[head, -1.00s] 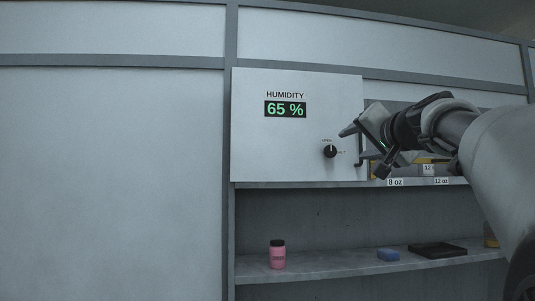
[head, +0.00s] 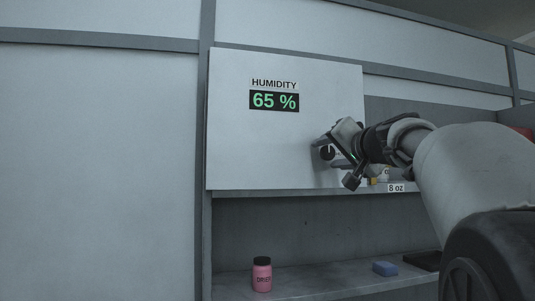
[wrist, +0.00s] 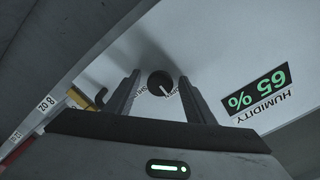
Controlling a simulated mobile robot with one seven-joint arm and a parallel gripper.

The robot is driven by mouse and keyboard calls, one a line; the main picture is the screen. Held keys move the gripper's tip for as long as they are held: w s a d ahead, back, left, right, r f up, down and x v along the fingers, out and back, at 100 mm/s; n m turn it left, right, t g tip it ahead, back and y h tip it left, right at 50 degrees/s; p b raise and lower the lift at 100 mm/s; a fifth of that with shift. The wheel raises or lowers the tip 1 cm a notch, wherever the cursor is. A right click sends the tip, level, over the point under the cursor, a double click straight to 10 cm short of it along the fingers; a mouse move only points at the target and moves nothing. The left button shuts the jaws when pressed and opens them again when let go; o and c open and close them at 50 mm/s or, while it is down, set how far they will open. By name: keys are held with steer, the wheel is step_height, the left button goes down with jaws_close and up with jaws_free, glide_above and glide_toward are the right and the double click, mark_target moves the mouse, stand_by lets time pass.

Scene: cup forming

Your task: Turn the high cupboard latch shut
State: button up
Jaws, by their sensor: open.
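The latch is a round black knob (head: 327,153) with a white pointer line, on the lower right of the white cupboard door (head: 235,145). In the wrist view the knob (wrist: 158,80) sits between my two fingers, near their tips. Its line points to the lower right, towards the label that seems to read OPEN; a SHUT label lies to its left, partly hidden by a finger. My gripper (head: 333,160) is open at the door, its fingers either side of the knob; I cannot tell whether they touch it. The door looks closed.
A green HUMIDITY 65 % display (head: 274,101) is on the door. An open shelf with an 8 oz label (head: 396,188) lies right of it. On the lower shelf stand a pink jar (head: 262,275) and a blue block (head: 385,268). A dark handle (wrist: 101,97) is close to my left finger.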

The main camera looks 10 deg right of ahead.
steer(key=c, duration=1.1)
steer(key=shift+o, duration=0.2)
steer(key=shift+m, duration=0.4)
steer(key=m, duration=0.3)
steer(key=shift+r+m, duration=0.1)
steer(key=shift+m, duration=0.3)
steer(key=m+p, duration=0.1)
steer(key=m, duration=0.3)
steer(key=shift+m, duration=0.3)
steer(key=m+p, duration=0.2)
steer(key=m, duration=0.2)
steer(key=shift+r, duration=0.1)
steer(key=m+p, duration=0.1)
steer(key=m, duration=0.3)
steer(key=shift+m+p, duration=0.3)
steer(key=shift+p, duration=0.05)
